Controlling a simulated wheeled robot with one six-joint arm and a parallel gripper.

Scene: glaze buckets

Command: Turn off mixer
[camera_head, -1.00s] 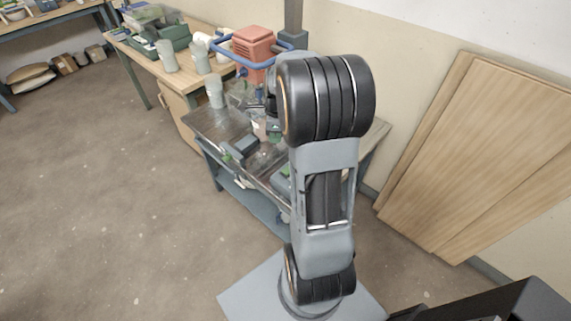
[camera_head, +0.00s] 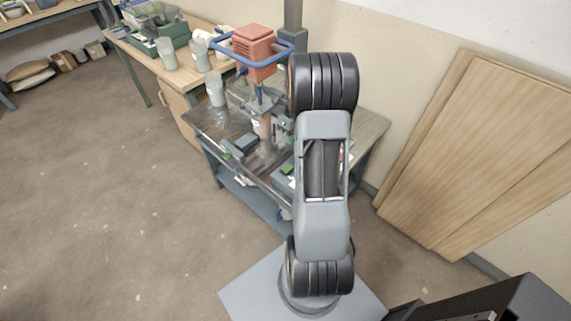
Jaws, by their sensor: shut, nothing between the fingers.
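The mixer (camera_head: 254,53) has a red motor housing with a blue tubular handle around it. It stands over the metal-topped bench, with its shaft running down toward a pinkish bucket (camera_head: 262,128). The switch on the mixer cannot be made out. My arm stands upright just right of the mixer and covers part of the bench. My gripper is hidden behind my arm, so its fingers do not show.
The metal bench (camera_head: 205,128) carries a small dark box (camera_head: 240,147). Several pale cylindrical containers stand on the wooden table to the left, such as a grey one (camera_head: 166,53). Wooden boards (camera_head: 480,150) lean on the right wall.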

